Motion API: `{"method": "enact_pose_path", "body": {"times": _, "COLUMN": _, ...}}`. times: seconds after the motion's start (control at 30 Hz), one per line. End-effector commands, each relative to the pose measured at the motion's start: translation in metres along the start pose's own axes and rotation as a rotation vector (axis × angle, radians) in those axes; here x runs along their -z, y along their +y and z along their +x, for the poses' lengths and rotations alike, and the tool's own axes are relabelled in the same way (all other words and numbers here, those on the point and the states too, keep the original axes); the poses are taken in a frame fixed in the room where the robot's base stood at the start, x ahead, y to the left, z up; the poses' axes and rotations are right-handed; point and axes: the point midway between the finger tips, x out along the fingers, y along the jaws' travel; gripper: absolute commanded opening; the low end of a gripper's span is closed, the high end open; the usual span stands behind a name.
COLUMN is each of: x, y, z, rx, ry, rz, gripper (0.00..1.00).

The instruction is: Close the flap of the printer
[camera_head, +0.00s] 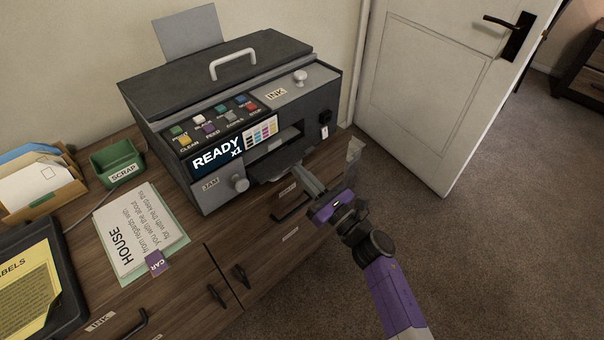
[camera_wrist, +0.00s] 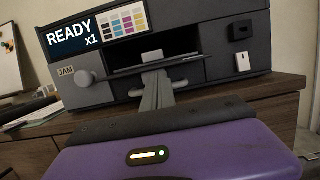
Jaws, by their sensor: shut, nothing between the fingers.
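The dark grey printer (camera_head: 330,90) stands on the wooden cabinet, its screen reading "READY x1". A dark flat panel (camera_head: 272,168), which looks like the flap, sticks out from the front opening. In the wrist view it is a thin dark plate (camera_wrist: 140,67), seen nearly edge-on and roughly level. My gripper (camera_head: 303,173) is shut and empty in front of the opening. Its fingers (camera_wrist: 154,82) point at the printer, close to the panel's outer edge; I cannot tell whether they touch it. The fingers hide part of the panel and opening.
The JAM cover with its knob (camera_head: 240,183) is left of the opening; the INK cover (camera_head: 276,95) is on top. A green scrap box (camera_head: 118,160), papers (camera_head: 135,235) and a folder tray (camera_head: 40,190) lie left. A white door (camera_head: 430,90) stands right, with open floor in front.

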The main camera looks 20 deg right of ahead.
Motion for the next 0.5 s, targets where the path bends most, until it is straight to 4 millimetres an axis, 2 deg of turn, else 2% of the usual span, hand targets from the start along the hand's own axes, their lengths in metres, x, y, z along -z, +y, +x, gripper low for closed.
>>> {"method": "enact_pose_path", "body": {"times": 0.2, "x": -0.0073, "y": 0.0000, "z": 0.0009, "rx": 0.000, "ry": 0.028, "rz": 0.000, "gripper": 0.00}}
{"method": "enact_pose_path", "body": {"times": 0.5, "x": -0.0078, "y": -0.0001, "z": 0.0002, "rx": 0.000, "ry": 0.064, "rz": 0.000, "gripper": 0.00}}
